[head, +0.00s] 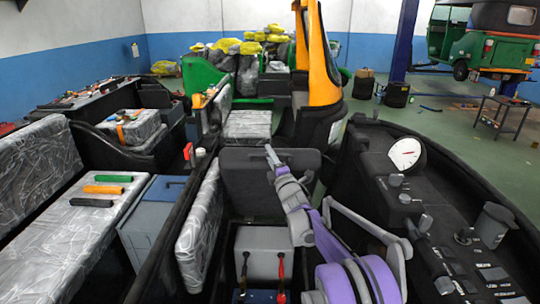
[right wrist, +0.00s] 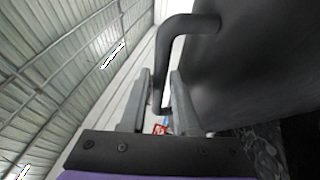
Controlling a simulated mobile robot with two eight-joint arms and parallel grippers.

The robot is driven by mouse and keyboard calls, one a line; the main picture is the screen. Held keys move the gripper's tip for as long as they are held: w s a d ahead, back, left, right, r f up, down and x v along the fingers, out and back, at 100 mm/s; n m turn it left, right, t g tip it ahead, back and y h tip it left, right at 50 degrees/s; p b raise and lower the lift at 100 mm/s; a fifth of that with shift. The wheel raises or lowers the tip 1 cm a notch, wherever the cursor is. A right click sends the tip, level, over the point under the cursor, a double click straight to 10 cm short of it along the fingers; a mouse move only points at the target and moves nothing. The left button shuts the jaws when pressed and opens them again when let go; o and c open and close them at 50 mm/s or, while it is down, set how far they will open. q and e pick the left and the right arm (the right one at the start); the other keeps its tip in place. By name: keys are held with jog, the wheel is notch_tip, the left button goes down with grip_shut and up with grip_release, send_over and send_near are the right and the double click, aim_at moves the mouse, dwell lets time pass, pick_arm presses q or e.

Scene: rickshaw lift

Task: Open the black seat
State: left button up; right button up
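The black seat (head: 262,180) stands raised and tilted up in the middle of the head view. Below it, the compartment with a grey box (head: 262,250) and red and black cables is exposed. My right gripper (head: 270,152) is at the seat's top edge. In the right wrist view, its two grey fingers (right wrist: 160,85) lie close on either side of the seat's black bar handle (right wrist: 172,45), with the seat's dark face (right wrist: 255,60) to the right. The fingers look shut on the handle; the exact contact is hard to see. My left gripper is not in view.
A dashboard (head: 420,215) with a gauge and knobs is close on the right. A clear-wrapped seat back (head: 200,230) and a grey-blue box (head: 150,220) are to the left. A wrapped bench (head: 65,240) holds coloured-handled tools.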

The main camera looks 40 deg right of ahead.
jog(key=shift+c, duration=0.2)
grip_shut()
jog(key=shift+s+f, duration=0.1)
dwell(1.1)
